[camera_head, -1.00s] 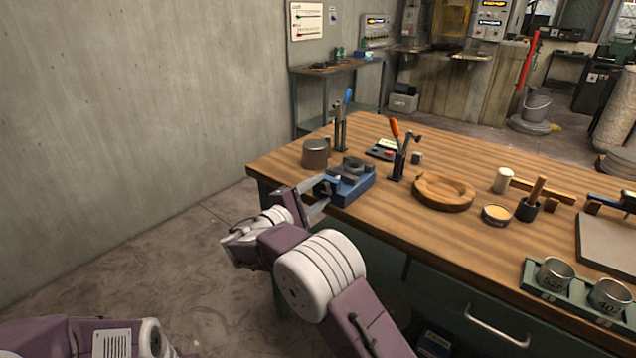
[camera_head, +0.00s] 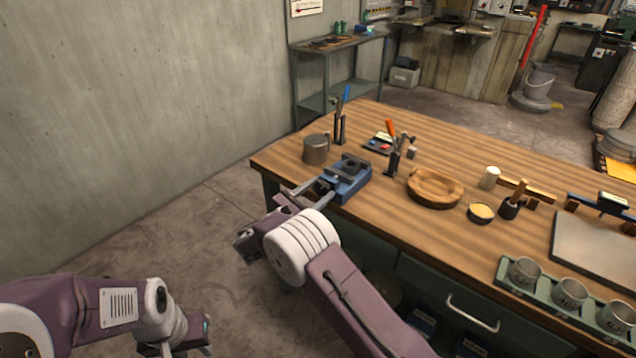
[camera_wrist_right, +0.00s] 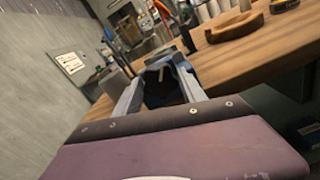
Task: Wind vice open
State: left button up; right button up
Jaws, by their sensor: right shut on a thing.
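The blue vice (camera_head: 350,184) with dark grey jaws sits at the near left edge of the workbench, its screw end facing my right arm. My right gripper (camera_head: 322,190) is at that end, its two grey fingers around the vice's handle. In the right wrist view the fingers (camera_wrist_right: 162,84) reach either side of the vice's dark end, and a small silver handle piece (camera_wrist_right: 160,68) shows between them. The exact contact is too small to see. My left arm is at the lower left, away from the bench; its gripper does not show.
On the wooden bench (camera_head: 415,230), a metal cylinder (camera_head: 316,149) stands behind the vice and an upright tool holder (camera_head: 393,163) stands to its right. A green tray (camera_head: 560,300) holds metal cups. Floor left of the bench is clear.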

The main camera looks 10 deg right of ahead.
jog(key=n+p, duration=0.3)
jog(key=n, duration=0.1)
jog(key=shift+n+p, duration=0.6)
jog(key=shift+n, duration=0.6)
jog(key=shift+f, duration=0.15)
jog(key=o, duration=1.4)
jog(key=shift+c, duration=0.2)
jog(key=shift+a, duration=0.1)
jog(key=v, duration=0.9)
jog(key=shift+b, duration=0.3)
